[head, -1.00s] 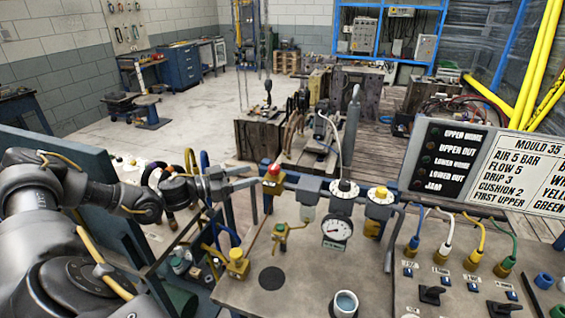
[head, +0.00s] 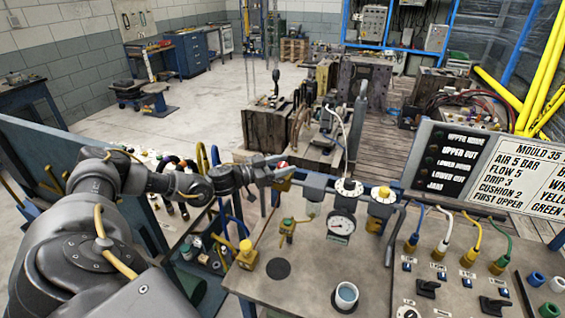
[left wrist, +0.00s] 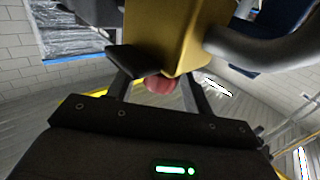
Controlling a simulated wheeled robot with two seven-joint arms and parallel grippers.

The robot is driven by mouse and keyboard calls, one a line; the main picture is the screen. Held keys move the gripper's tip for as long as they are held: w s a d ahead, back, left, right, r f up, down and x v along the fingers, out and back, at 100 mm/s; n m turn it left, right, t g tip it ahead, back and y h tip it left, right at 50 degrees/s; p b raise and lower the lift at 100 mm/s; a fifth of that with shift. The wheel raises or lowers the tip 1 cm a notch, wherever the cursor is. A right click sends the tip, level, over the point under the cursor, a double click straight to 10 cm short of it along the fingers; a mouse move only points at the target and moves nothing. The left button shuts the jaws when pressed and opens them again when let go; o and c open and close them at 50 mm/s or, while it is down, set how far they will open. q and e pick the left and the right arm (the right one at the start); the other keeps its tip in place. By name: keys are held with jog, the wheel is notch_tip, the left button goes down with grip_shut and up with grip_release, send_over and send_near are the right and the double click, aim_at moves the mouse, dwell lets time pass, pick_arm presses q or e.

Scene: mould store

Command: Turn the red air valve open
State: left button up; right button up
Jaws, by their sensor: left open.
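The red air valve's knob (head: 282,164) shows as a small red piece at my left gripper (head: 284,174) in the head view, mostly hidden by the fingers. Its brass body (head: 283,185) sits on the grey pipe behind the panel. In the left wrist view the brass body (left wrist: 165,35) fills the top middle, and the red knob (left wrist: 160,86) lies between the two fingers of my left gripper (left wrist: 163,75). The fingers are apart on either side of the knob; I cannot tell whether they touch it. My right gripper is not in view.
A sign board (head: 490,168) stands at right.

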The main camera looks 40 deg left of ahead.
pick_arm(q)
jog(key=c, duration=0.9)
jog(key=shift+c, duration=0.2)
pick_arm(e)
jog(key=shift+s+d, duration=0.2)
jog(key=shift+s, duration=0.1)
